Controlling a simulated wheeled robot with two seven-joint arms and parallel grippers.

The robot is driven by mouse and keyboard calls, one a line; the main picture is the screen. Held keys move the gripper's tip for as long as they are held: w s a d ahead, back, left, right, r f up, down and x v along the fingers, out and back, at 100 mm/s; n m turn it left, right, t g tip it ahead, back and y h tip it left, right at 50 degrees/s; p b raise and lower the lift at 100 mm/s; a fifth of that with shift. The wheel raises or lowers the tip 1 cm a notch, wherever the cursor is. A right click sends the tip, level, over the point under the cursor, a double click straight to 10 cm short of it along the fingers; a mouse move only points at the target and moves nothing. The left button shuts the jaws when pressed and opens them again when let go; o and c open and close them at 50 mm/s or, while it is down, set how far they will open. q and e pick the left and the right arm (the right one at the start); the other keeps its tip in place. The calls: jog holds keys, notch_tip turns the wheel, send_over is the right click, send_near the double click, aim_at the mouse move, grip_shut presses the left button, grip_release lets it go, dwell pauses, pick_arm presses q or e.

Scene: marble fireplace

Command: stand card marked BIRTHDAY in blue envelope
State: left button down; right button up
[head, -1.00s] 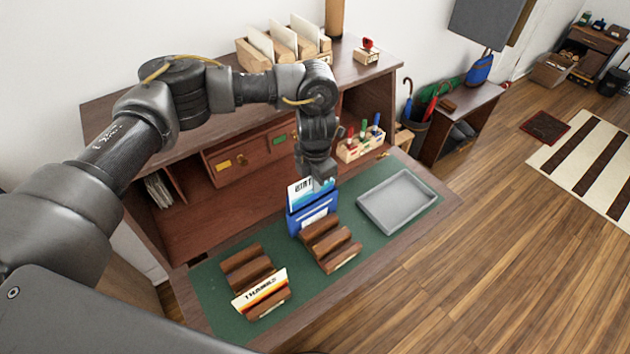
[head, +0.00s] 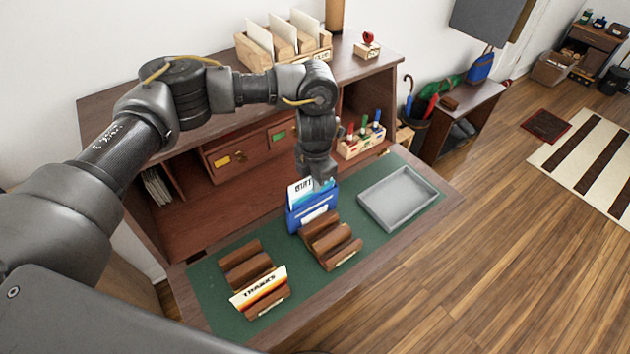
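The white card (head: 299,190), with the letters "BIRT" readable, is upright in the blue envelope (head: 311,220). Its lower part is hidden by the envelope's front, and its upper right part is partly covered by my gripper. My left gripper (head: 321,182) points down at the card's top right, just above the envelope. Its fingertips are too small and overlapped to tell whether they pinch the card. My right gripper is not in view.
A wooden rack (head: 330,242) stands in front of the envelope. Another rack (head: 240,262) at the left holds a THANKS card (head: 260,288). A grey tray (head: 398,198) lies to the right. The green mat (head: 215,305) is partly clear.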

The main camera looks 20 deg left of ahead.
aim_at(315, 199)
pick_arm(q)
jog(key=shift+f, duration=0.2)
jog(key=shift+f+b, duration=1.3)
jog(key=shift+f, duration=0.1)
jog(key=shift+r, duration=0.1)
jog(key=c, duration=1.6)
grip_release()
jog(key=shift+s, duration=0.1)
notch_tip(315, 199, up, 2)
jog(key=shift+a+r+p, duration=0.1)
jog(key=shift+r+p, duration=0.05)
jog(key=shift+p, duration=0.9)
notch_tip(315, 199, up, 7)
jog(key=p, duration=0.5)
jog(key=shift+f, duration=0.2)
